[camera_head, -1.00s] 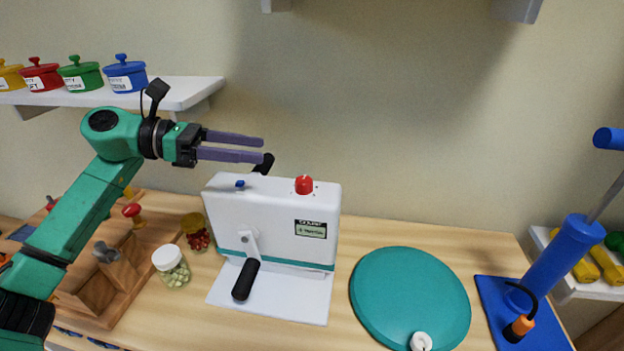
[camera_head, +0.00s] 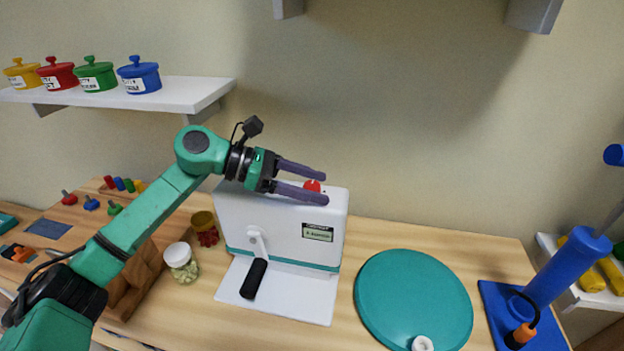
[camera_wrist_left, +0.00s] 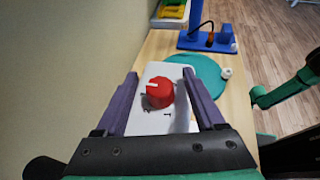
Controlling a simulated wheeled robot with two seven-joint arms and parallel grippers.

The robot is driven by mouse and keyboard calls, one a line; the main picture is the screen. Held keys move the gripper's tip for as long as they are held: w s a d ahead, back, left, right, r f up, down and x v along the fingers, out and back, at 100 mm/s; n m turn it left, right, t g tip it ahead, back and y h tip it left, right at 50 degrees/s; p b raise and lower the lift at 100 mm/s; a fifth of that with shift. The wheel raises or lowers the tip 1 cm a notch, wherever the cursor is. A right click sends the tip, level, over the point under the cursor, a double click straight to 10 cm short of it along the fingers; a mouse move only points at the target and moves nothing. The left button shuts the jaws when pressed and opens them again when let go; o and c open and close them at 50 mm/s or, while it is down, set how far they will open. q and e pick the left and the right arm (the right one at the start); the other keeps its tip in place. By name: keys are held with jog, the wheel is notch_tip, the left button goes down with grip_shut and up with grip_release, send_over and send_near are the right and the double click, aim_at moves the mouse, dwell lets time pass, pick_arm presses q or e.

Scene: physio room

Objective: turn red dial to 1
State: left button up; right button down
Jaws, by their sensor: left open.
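The red dial (camera_head: 312,186) sits on top of the white machine (camera_head: 285,222); in the head view a finger partly covers it. In the left wrist view the red dial (camera_wrist_left: 159,92) shows a white pointer line on its top, with small marks printed on the white surface near it. My left gripper (camera_head: 325,186) is open and level over the machine's top. In the left wrist view the dial lies between its two purple fingers (camera_wrist_left: 163,85), with space on both sides. My right gripper is not in view.
A black-handled crank (camera_head: 254,278) is on the machine's front. A white-lidded jar (camera_head: 181,262) and a brown-lidded jar (camera_head: 204,228) stand at its left. A green disc (camera_head: 413,300) and a blue stand (camera_head: 508,315) are at right. A wall shelf (camera_head: 190,95) holds several pots.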

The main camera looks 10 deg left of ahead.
pick_arm(q)
grip_shut()
jog(key=shift+f+t, duration=0.1)
jog(key=shift+t, duration=0.2)
